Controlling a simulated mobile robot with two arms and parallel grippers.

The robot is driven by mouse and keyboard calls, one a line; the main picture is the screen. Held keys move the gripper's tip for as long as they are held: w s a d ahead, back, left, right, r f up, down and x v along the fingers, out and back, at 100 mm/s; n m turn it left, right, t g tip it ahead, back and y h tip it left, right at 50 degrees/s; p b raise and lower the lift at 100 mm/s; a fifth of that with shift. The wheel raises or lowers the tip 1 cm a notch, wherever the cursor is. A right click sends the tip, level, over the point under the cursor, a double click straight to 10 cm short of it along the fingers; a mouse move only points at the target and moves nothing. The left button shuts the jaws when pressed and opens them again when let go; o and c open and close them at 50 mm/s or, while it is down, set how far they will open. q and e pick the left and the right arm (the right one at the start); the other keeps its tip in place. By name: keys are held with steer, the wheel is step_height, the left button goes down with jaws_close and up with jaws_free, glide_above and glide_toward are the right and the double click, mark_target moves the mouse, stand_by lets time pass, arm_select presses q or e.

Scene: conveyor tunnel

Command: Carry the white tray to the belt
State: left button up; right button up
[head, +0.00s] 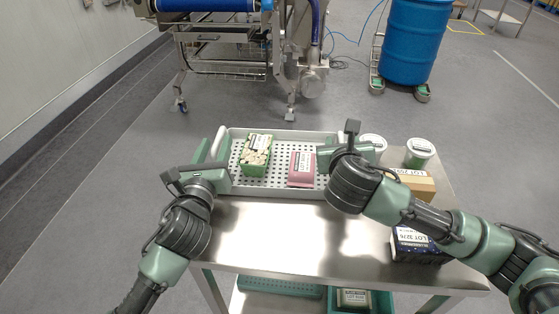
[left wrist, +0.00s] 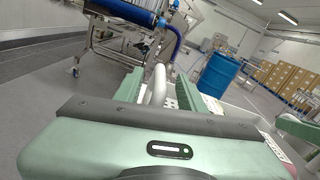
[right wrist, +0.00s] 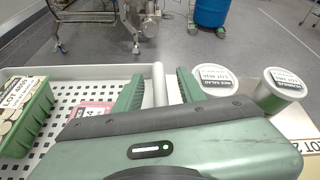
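The white perforated tray (head: 265,188) sits on a steel table and holds a green carton (head: 256,154) and a pink box (head: 302,168). My left gripper (head: 211,150) is at the tray's left end. In the left wrist view its fingers (left wrist: 159,88) stand apart on either side of the white handle bar, with gaps. My right gripper (head: 346,150) is at the tray's right end and hides that end in the head view. In the right wrist view its fingers (right wrist: 160,88) also stand apart around the handle bar. The blue belt (head: 205,5) is across the floor at the top.
Two white-lidded tubs (head: 420,152), a cardboard box (head: 416,184) and a dark blue box (head: 415,243) stand on the table's right side. A blue drum (head: 415,40) stands at the back right. Open floor lies between the table and the belt machine.

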arm_select(q)
jaws_close()
arm_select(e)
jaws_close()
arm_select(q)
steer(key=shift+r, duration=0.1)
stand_by(1.2)
